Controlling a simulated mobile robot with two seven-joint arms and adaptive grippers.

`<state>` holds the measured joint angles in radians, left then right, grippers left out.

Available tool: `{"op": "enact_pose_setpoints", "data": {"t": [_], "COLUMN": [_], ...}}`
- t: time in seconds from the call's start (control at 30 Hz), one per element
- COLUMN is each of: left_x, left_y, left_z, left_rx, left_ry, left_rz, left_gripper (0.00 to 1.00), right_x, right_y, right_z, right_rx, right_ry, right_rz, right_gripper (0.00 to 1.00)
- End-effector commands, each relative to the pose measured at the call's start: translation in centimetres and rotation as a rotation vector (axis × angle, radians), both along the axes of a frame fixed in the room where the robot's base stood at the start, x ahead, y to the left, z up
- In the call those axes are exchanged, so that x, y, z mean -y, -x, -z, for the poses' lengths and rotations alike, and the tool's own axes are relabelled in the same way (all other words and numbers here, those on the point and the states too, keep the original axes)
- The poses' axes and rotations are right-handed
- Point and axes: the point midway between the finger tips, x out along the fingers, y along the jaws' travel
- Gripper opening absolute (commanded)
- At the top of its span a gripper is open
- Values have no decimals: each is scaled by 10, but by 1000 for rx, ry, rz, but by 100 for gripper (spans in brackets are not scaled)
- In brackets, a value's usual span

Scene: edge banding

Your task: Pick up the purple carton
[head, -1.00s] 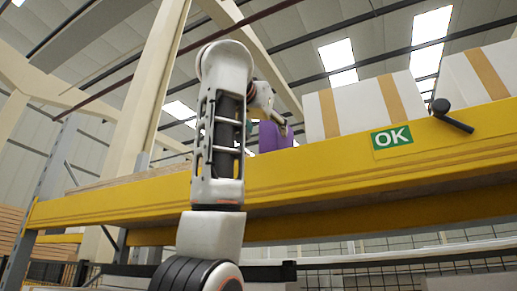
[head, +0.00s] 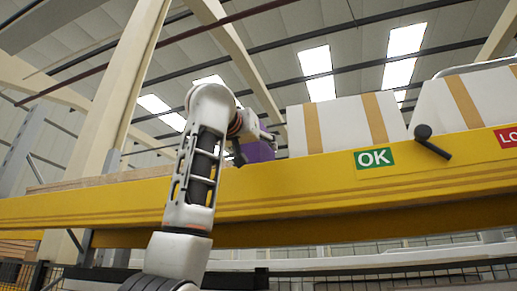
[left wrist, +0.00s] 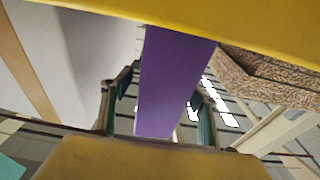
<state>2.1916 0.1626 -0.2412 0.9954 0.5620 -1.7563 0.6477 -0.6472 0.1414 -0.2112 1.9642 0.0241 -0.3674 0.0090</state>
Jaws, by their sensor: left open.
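The purple carton (head: 262,152) stands on the high shelf behind the yellow beam, left of a white box. In the head view my left gripper (head: 256,144) is up at the carton and partly covers it. In the left wrist view the purple carton (left wrist: 172,80) fills the space between the two fingers of my left gripper (left wrist: 163,108), with one finger on each side. The fingers are open, and small gaps seem to show beside the carton. My right gripper is not in view.
The yellow shelf beam (head: 300,185) runs across in front, with a green OK sign (head: 374,158) and a dark handle-like bar (head: 432,142). White boxes with tan tape, one (head: 345,125) close to the carton, stand to its right. A brown speckled board (left wrist: 265,75) lies on the other side.

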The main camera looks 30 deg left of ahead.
Motion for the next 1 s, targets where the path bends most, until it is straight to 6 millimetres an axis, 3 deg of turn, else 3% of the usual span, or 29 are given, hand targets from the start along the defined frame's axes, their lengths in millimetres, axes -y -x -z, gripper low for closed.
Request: {"op": "enact_pose_setpoints", "data": {"t": [0.3,0.5,1.0], "left_x": [-1,-1,-2], "left_y": [-7,-6,-8], "left_z": [0,0,-7], "left_rx": [0,0,1], "left_ry": [0,-1,0], "left_rz": [1,1,1], "left_gripper": [59,8,8], "right_x": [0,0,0], "right_y": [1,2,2], "right_z": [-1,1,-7], "right_rx": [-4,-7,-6], "right_ry": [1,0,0], "right_rz": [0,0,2], "right_gripper": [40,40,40]}}
